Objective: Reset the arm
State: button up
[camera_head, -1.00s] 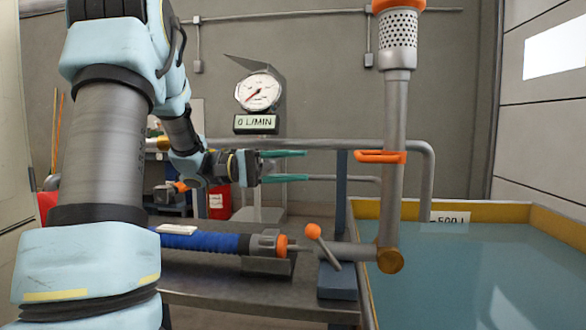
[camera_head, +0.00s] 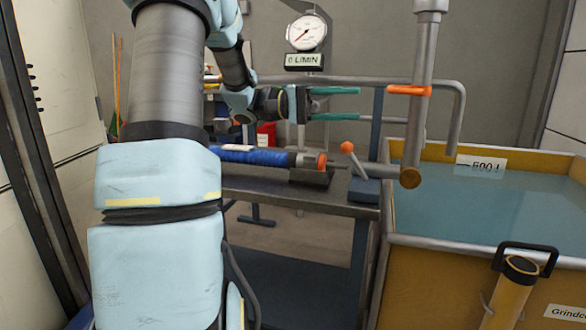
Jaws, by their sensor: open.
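My gripper (camera_head: 336,103) is at the end of my light blue arm, in the middle of the head view. Its two green fingers point right and are spread apart with nothing between them. It is in the air above the bench (camera_head: 300,197). A blue hose with a grey and orange end (camera_head: 262,157) lies on the bench below it. A lever with an orange ball (camera_head: 347,147) stands to the right of the hose end, below and right of the fingers. My arm hides part of the bench's left side.
A grey upright pipe (camera_head: 420,75) with an orange handle (camera_head: 409,90) stands right of my gripper. A yellow-walled tank (camera_head: 430,282) of water is at the right. A gauge (camera_head: 306,33) reading 0 L/MIN is behind. A yellow cylinder with a black handle (camera_head: 510,288) is at the tank's front.

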jog(key=s+a+f+n+t+y, duration=0.15)
jog(key=s+f+y, duration=0.25)
jog(key=f, duration=0.4)
jog(key=s+a+f+n+y, duration=0.1)
jog(key=s+f+n+y, duration=0.1)
jog(key=s+f+y, duration=0.35)
jog(key=s+a+f+m+t+y, duration=0.1)
jog(key=s+a+f+t+y, duration=0.1)
jog(key=a+f+t+y, duration=0.85)
jog(key=a+r+g+h+p, duration=0.1)
jog(key=a+r+g+p, duration=0.1)
jog(key=r+p, duration=0.8)
jog(key=a+r+g+h+p, duration=0.1)
jog(key=a+r+g+p, duration=0.1)
jog(key=r+p, duration=0.8)
jog(key=shift+a+r+g+h+p, duration=0.25)
jog(key=shift+r+g+h+p, duration=0.1)
jog(key=shift+p, duration=0.85)
jog(key=shift+d, duration=0.1)
